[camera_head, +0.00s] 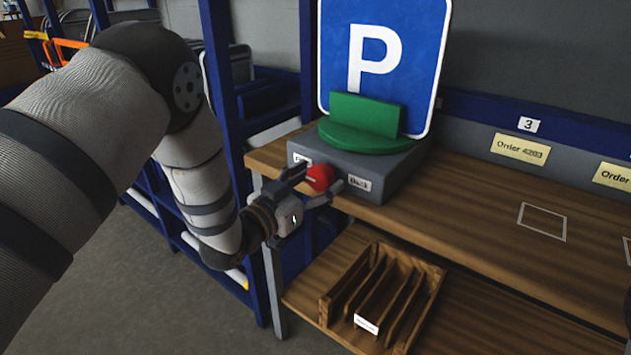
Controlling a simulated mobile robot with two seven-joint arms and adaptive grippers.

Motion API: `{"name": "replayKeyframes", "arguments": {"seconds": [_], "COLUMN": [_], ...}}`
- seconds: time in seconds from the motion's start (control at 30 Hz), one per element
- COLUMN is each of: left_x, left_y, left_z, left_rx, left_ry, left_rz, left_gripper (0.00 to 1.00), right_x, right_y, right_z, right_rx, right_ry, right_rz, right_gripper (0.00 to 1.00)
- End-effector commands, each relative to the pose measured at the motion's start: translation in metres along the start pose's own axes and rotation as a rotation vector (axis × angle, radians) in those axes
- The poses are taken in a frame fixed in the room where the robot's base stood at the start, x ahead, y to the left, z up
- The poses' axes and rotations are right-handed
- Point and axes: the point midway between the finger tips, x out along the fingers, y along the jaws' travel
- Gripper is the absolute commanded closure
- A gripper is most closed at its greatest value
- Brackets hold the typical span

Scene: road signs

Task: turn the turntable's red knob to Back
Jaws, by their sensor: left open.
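The turntable is a grey box (392,178) on the wooden bench, with a round green plate and a green upright holder (366,115) on top. A blue parking sign (380,50) with a white P stands in the holder. The red knob (320,178) is on the box's front face, between a partly hidden label on the left and the "Back" label (359,183) on the right. My left gripper (318,183) is open at the knob, one finger on each side of it. Whether the fingers touch the knob cannot be told. My right gripper is not in view.
The bench top (470,220) is bare to the right, with a white outlined square (542,222). Order labels (521,149) line the back rail. A wooden slotted rack (390,300) sits on the lower shelf. Blue shelving (225,80) stands behind my left arm.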

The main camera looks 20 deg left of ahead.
Motion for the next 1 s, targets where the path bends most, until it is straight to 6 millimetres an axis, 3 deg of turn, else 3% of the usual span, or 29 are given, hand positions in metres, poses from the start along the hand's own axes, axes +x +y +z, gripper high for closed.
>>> {"name": "replayKeyframes", "arguments": {"seconds": [0.07, 0.2, 0.3, 0.67, 1.0], "left_x": [0.0, 0.0, -0.001, -0.001, -0.001], "left_y": [0.0, 0.0, 0.0, 0.0, 0.0], "left_z": [-0.001, 0.0, 0.0, -0.002, -0.004], "left_rx": [0.0, 0.0, 0.001, 0.052, 0.309], "left_ry": [0.001, 0.0, 0.0, 0.002, 0.003], "left_rz": [0.0, 0.0, 0.0, 0.0, 0.001], "left_gripper": [0.35, 0.67, 0.84, 0.84, 0.84], "right_x": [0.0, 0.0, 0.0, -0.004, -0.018], "right_y": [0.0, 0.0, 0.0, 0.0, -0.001], "right_z": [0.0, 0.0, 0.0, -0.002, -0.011], "right_rx": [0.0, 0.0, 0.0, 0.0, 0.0], "right_ry": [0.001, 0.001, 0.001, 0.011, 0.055], "right_rz": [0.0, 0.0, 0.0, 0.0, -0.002], "right_gripper": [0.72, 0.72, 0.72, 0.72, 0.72]}}
